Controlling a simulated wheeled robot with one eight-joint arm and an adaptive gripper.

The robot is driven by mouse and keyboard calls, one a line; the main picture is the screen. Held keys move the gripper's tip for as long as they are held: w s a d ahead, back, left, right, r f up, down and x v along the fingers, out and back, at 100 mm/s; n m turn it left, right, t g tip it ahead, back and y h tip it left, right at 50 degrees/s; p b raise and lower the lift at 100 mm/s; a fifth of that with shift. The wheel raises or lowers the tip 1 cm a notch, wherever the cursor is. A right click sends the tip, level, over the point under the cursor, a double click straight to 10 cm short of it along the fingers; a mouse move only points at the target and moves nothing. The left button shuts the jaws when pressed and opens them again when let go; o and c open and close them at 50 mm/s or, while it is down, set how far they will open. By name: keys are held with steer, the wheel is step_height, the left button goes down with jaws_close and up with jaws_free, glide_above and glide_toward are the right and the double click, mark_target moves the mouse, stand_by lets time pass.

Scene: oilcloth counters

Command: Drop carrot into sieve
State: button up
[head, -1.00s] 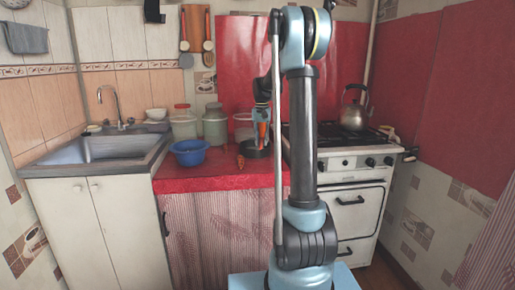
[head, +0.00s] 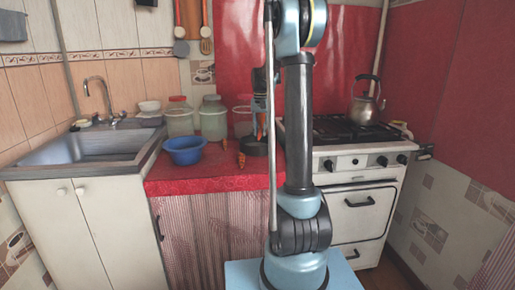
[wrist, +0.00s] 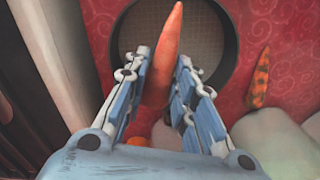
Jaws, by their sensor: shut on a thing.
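My gripper (wrist: 163,62) is shut on an orange carrot (wrist: 166,50), which points away from the wrist between the two fingers. The dark round sieve (wrist: 231,58) with a mesh bottom lies beyond and below it in the wrist view, and the carrot overlaps its opening. In the head view, the sieve (head: 252,147) stands on the red counter, with the held carrot (head: 259,126) above it. My arm hides part of the sieve's right side there. The carrot's height above the mesh is hard to judge.
Another mottled orange carrot (wrist: 260,80) lies on the red patterned cloth beside the sieve. A blue bowl (head: 185,150) and several jars (head: 213,120) stand left of it. The stove (head: 350,160) with a kettle (head: 366,102) is to the right, the sink (head: 85,147) to the left.

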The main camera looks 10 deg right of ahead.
steer(key=shift+f, duration=1.35)
steer(key=o, duration=1.1)
steer(key=shift+r, duration=0.1)
step_height(320, 180, up, 12)
steer(key=shift+f, duration=0.15)
